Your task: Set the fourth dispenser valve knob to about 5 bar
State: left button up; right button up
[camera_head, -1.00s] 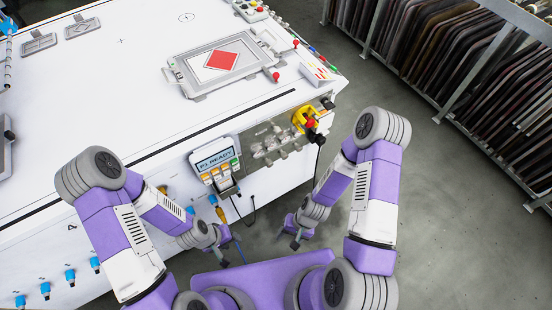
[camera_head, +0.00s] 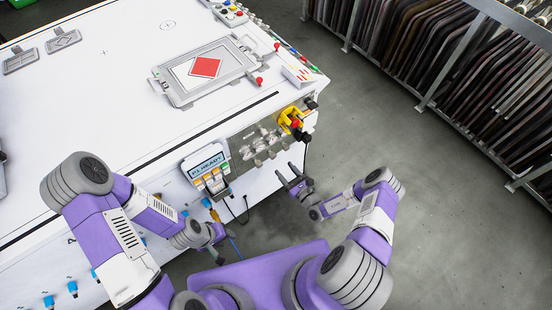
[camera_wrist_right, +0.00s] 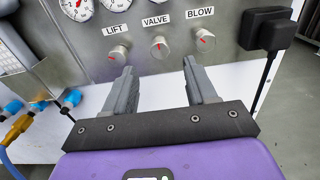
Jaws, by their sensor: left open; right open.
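A metal panel (camera_head: 262,143) with several gauges and knobs is on the front of the white machine in the head view. In the right wrist view, the VALVE knob (camera_wrist_right: 160,47) sits between the LIFT knob (camera_wrist_right: 119,53) and the BLOW knob (camera_wrist_right: 205,40). Each has a red pointer mark. The gauges (camera_wrist_right: 77,5) above are cut by the frame top, so the VALVE reading is hidden. My right gripper (camera_head: 287,174) is open and empty, its fingers (camera_wrist_right: 159,70) pointing at the panel just below and apart from the VALVE knob. My left gripper (camera_head: 222,238) is open, low near the machine front.
A pendant with a READY display (camera_head: 207,162) hangs left of the panel. A yellow and red switch (camera_head: 290,120) is at the panel's right. A black block with a cable (camera_wrist_right: 265,28) stands close right of the BLOW knob. Blue fittings (camera_head: 72,288) line the front. Racks (camera_head: 440,60) stand behind.

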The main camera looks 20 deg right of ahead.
aim_at(274, 157)
jog(key=b+x, duration=0.1)
jog(key=x, duration=0.6)
jog(key=shift+w, duration=0.1)
jog(key=c, duration=1)
grip_shut()
jog(key=shift+m, duration=0.3)
jog(key=o, duration=1)
grip_release()
